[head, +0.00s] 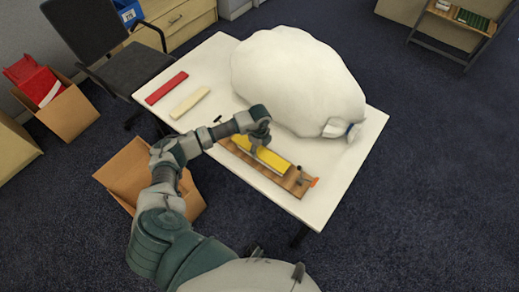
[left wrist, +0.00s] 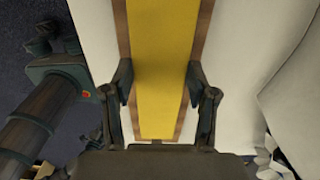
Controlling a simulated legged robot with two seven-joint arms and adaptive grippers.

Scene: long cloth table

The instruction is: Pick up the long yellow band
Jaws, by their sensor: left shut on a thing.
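The long yellow band (head: 272,158) lies lengthwise on a brown wooden board (head: 292,185) on the white table. In the left wrist view the yellow band (left wrist: 164,60) runs up the middle, with wood showing along both sides. My left gripper (head: 259,144) is over the band, pointing down. In the left wrist view my left gripper (left wrist: 159,82) has one finger on each side of the band, shut on it. The band still appears to lie along the board; I cannot tell whether it is lifted. My right gripper is not in view.
A big white sack (head: 295,75) fills the table behind the board. A red bar (head: 166,88) and a cream bar (head: 189,102) lie at the table's left. An open cardboard box (head: 124,172) stands on the floor beside the table, near a black chair (head: 125,65).

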